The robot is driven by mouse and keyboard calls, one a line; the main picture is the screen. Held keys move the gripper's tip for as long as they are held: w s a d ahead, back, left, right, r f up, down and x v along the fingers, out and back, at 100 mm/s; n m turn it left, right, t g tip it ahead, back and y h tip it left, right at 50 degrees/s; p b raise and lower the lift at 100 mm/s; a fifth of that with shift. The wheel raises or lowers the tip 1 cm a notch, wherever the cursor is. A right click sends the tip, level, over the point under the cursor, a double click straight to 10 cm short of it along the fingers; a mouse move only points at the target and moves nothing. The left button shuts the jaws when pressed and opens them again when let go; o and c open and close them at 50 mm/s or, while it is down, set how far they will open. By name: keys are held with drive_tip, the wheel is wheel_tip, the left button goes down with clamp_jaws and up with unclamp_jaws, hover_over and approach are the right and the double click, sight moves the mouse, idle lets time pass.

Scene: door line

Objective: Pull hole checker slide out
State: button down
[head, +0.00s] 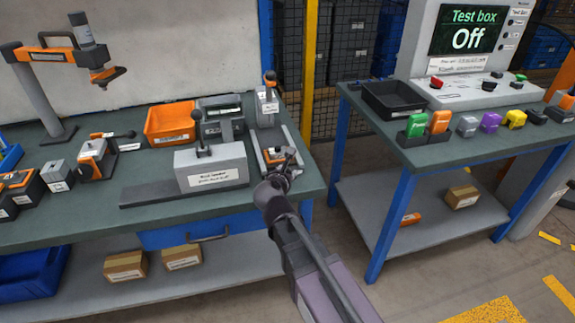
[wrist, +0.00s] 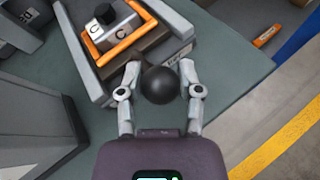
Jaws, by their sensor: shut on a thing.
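The hole checker (head: 266,106) stands at the right end of the left bench, with two pale rails running toward me. Its slide (wrist: 150,55) is a brown block between the grey rails in the wrist view. A grey part with an orange frame (wrist: 118,30), marked C, sits on the slide. A black ball knob (wrist: 160,85) is at the slide's near end. My gripper (wrist: 160,78) is shut on this knob, one finger on each side. In the head view my gripper (head: 285,168) is at the bench's right front edge and partly hides the slide.
A grey block with a lever and label (head: 212,168) stands left of the rails. Behind it is an orange bin (head: 169,123). To the right, beyond a floor gap, a second bench (head: 455,150) holds a black tray (head: 393,98) and a screen reading "Test box Off" (head: 468,30).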

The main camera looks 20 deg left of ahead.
drive_tip(key=shift+s+d, duration=0.2)
drive_tip(key=shift+s, duration=0.05)
drive_tip(key=shift+f, duration=0.1)
drive_tip(key=shift+c, duration=1.3)
unclamp_jaws()
drive_tip(key=shift+s, duration=0.1)
